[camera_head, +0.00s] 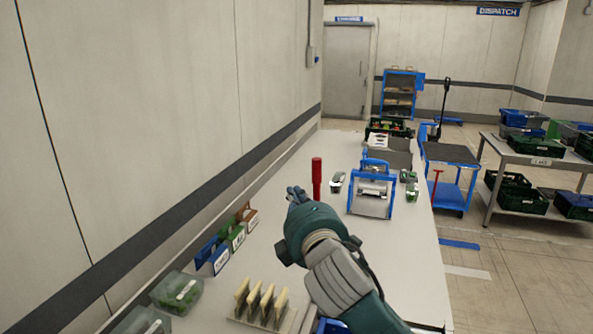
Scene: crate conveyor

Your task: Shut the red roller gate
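A red upright post or handle (317,178) stands on the long white table, just beyond my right gripper (297,194). Whether it belongs to a gate is not clear. No part is plainly a red roller gate; a blue frame with a pale roller-like part (371,208) stands to the right of the post. My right arm reaches in from the bottom, its fingers pointing away towards the post with a seeming small gap. The fingers are small and partly hidden by the wrist, so their opening is unclear. My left gripper is out of view.
The long white table (275,252) runs along a wall on the left. Small boxes (231,236), a rack of pale slabs (262,303) and a clear tub (178,292) stand nearer. A blue trolley (451,192) is right of the table.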

